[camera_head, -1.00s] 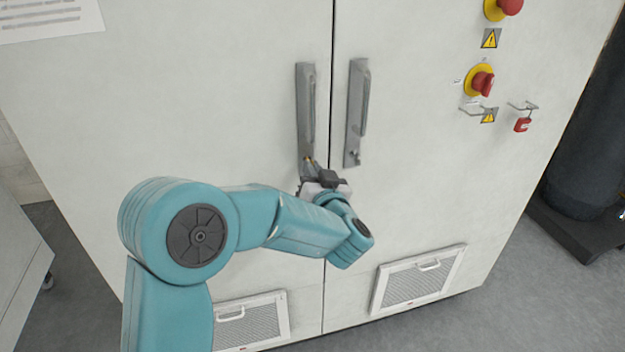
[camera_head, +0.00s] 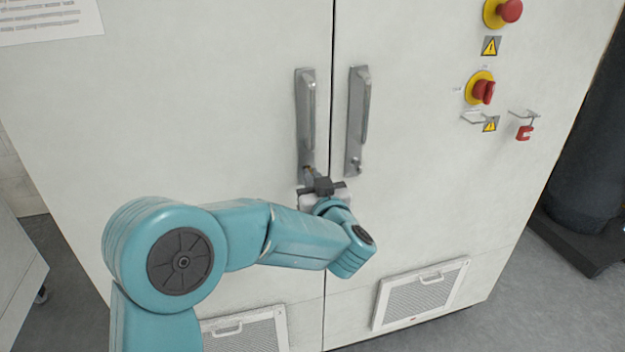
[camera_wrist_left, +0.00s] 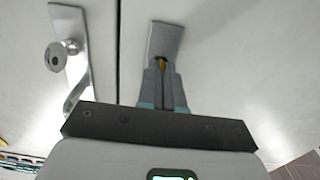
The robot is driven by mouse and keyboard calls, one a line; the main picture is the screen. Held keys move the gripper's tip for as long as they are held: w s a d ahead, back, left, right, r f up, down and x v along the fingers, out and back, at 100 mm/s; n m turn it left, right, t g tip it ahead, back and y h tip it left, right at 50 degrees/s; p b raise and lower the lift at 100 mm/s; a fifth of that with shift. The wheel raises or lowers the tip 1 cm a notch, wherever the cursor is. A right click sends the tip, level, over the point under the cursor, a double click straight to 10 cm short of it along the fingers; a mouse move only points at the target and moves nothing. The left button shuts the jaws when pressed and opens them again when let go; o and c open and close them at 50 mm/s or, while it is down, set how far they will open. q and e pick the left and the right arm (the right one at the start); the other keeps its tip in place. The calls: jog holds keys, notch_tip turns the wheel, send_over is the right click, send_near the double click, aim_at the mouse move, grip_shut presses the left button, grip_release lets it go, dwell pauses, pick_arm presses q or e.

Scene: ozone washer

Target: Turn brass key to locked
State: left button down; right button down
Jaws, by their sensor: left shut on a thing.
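The brass key (camera_wrist_left: 162,63) sits at the lower end of the left door's grey handle plate (camera_head: 305,115). My left gripper (camera_wrist_left: 163,75) is shut on it, and the fingers cover most of the key. In the head view only a small brass-coloured spot of the key (camera_head: 308,170) shows above my left gripper (camera_head: 311,178). Whether the key stands at locked cannot be told. My right gripper is not in view.
The right door's handle (camera_head: 358,115) is beside it, with a silver lock or key (camera_wrist_left: 57,57) at its lower end. Red knobs (camera_head: 484,92) and a red padlock (camera_head: 525,132) are on the right. Vent grilles (camera_head: 420,292) sit low on the doors.

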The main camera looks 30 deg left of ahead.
pick_arm(q)
jog(key=c, duration=1.3)
grip_release()
jog(key=v, duration=1.6)
jog(key=shift+s+b, duration=0.15)
jog(key=shift+b, duration=0.2)
jog(key=shift+d, duration=0.1)
